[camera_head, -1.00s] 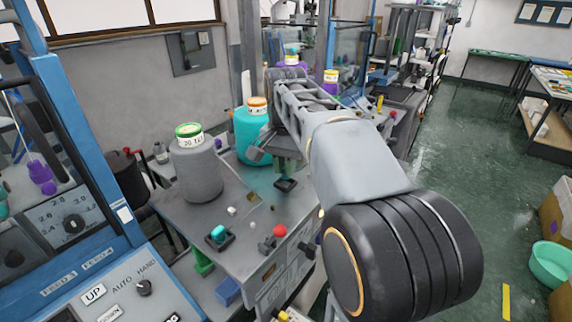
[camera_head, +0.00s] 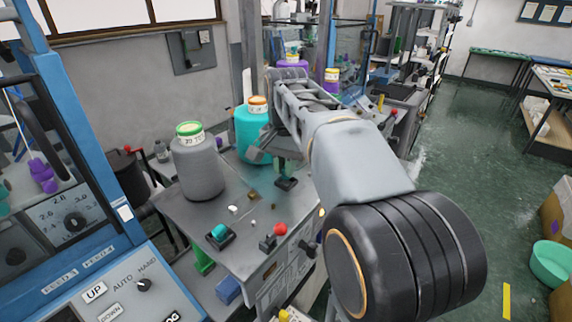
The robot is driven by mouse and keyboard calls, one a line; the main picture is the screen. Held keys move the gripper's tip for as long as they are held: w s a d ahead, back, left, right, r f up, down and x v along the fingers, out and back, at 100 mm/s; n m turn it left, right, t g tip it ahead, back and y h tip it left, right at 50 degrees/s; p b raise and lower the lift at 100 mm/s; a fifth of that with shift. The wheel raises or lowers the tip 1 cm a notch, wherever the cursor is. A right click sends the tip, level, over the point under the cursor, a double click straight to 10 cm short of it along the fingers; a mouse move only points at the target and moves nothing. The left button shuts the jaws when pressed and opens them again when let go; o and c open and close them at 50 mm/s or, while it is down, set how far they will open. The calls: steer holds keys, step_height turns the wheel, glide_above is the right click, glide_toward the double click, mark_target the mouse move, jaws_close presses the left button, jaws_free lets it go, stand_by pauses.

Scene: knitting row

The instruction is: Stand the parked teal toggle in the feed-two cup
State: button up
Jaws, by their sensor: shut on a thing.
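My gripper (camera_head: 280,158) is at the back of the grey machine table, pointing down, partly hidden by my arm. It is shut on a dark green-teal piece (camera_head: 284,168), apparently the teal toggle, of which little shows. Directly below is a small dark square holder (camera_head: 288,184), apparently the feed-two cup; I cannot tell whether the toggle touches it. Another teal piece (camera_head: 219,231) sits in a second dark square holder (camera_head: 229,242) at the table's front left.
A red ball (camera_head: 280,229) and a small black block (camera_head: 267,243) are near the table's front edge. Small light bits lie mid-table. A blue-framed control panel (camera_head: 112,270) borders the left.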

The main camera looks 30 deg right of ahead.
steer(key=shift+f+b, duration=0.6)
steer(key=shift+f, duration=0.35)
steer(key=o, duration=0.8)
step_height(320, 180, up, 14)
steer(key=p, duration=0.2)
steer(key=shift+d+f, duration=0.1)
stand_by(0.4)
